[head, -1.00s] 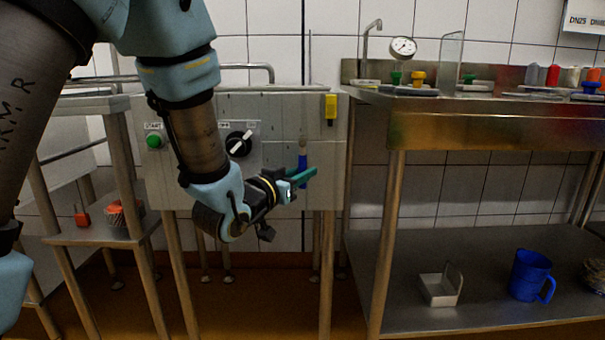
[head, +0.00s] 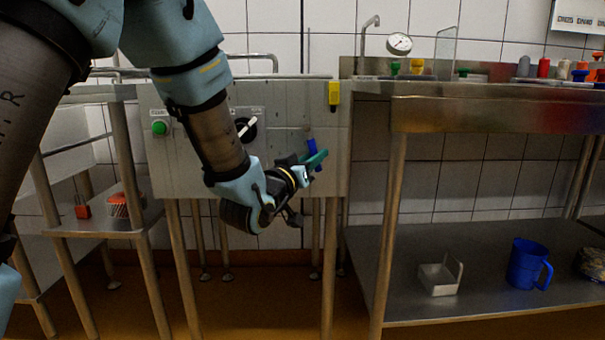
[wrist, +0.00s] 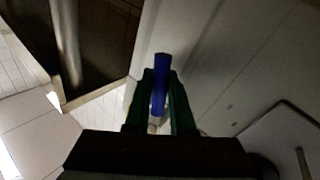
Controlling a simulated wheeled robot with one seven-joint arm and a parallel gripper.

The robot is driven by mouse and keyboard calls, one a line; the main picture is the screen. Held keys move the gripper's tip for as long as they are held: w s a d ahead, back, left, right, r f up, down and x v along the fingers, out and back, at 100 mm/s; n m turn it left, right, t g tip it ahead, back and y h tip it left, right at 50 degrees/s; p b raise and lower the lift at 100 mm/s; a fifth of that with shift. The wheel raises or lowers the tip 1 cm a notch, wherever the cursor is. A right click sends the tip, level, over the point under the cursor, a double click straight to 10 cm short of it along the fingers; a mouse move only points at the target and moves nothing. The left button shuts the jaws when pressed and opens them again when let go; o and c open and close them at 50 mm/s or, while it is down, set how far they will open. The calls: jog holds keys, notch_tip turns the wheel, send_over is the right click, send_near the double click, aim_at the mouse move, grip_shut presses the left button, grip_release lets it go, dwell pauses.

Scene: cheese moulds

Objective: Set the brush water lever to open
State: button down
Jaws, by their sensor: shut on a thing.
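The brush water lever (head: 313,148) is a blue handle on the front of the grey steel panel, low on its right side. In the head view it leans, and part of it is hidden behind my gripper. My gripper (head: 317,160) has green fingers and is shut on the blue lever. In the wrist view the lever (wrist: 161,75) stands between the two green fingers of my gripper (wrist: 160,100), with its end sticking out beyond them.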

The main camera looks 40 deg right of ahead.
jog(key=n+b, duration=0.1)
jog(key=b, duration=0.1)
jog(key=s+d+n+t+h+b, duration=0.1)
jog(key=n+b, duration=0.1)
jog(key=d+n+t+b, duration=0.1)
jog(key=n+b, duration=0.1)
jog(key=shift+s+r+h, duration=0.25)
jog(key=shift+s+h, duration=0.05)
jog(key=n+t+b, duration=0.1)
jog(key=n, duration=0.1)
jog(key=r+n+t+b, duration=0.1)
jog(key=n+t+b, duration=0.1)
jog(key=s+d+r+n+t+b, duration=0.1)
jog(key=n+b, duration=0.1)
jog(key=shift+d+n+t, duration=0.1)
jog(key=shift+n+t, duration=0.3)
jog(key=shift+s+d+r+n+t+y+b, duration=0.1)
jog(key=shift+r+n+t+y+b, duration=0.45)
jog(key=shift+n, duration=0.5)
jog(key=shift+s+d+r+n+t+y+b, duration=0.1)
jog(key=shift+r+n+t+y+b, duration=0.25)
jog(key=shift+n+t+b, duration=0.4)
jog(key=shift+d+r+n+t+y+b, duration=0.1)
jog(key=shift+r+n+t+y+b, duration=0.5)
jog(key=shift+n, duration=0.7)
jog(key=shift+f, duration=0.1)
jog(key=c, duration=1.1)
grip_release()
jog(key=shift+o, duration=0.2)
